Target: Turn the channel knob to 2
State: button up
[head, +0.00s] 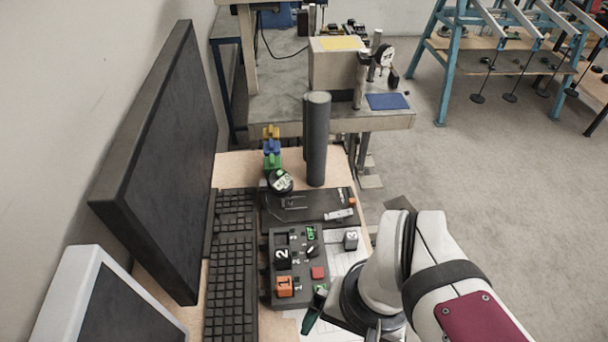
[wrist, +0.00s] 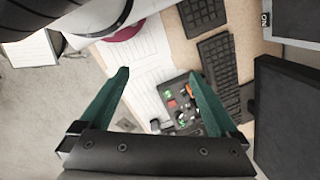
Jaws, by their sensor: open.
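The dark control panel (head: 297,265) lies on the desk, right of the keyboard. A small black knob (head: 312,251) with a pale pointer sits at its right side, with small numbers near it. I cannot tell which number it points to. The panel also carries a black block marked 2 (head: 282,254) and an orange block marked 1 (head: 284,287). My gripper (head: 312,312) is near the panel's lower right corner, apart from the knob. In the wrist view my gripper (wrist: 160,73) is open and empty, with the panel (wrist: 180,102) small and beyond the fingers.
A dark block marked 3 (head: 351,239) stands right of the panel. Behind it are a dark tray (head: 300,206), a round gauge (head: 280,181) and a tall dark cylinder (head: 317,140). The keyboard (head: 231,275) and a large monitor (head: 165,150) bound the left side.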

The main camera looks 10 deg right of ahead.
jog(key=w+n, duration=0.2)
jog(key=w, duration=0.1)
jog(key=w+r+n, duration=0.1)
jog(key=w+n, duration=0.1)
jog(key=w, duration=0.2)
jog(key=w+n, duration=0.2)
jog(key=w, duration=0.2)
jog(key=shift+d+r+n+h, duration=0.25)
jog(key=shift+r+n+h, duration=0.1)
jog(key=shift+n+h, duration=0.05)
jog(key=c, duration=0.3)
jog(key=n+h, duration=0.1)
jog(key=n, duration=0.6)
send_near(313, 247)
jog(key=shift+n, duration=0.4)
notch_tip(313, 247, down, 7)
jog(key=shift+s+f, duration=0.1)
jog(key=shift+f, duration=0.65)
grip_shut()
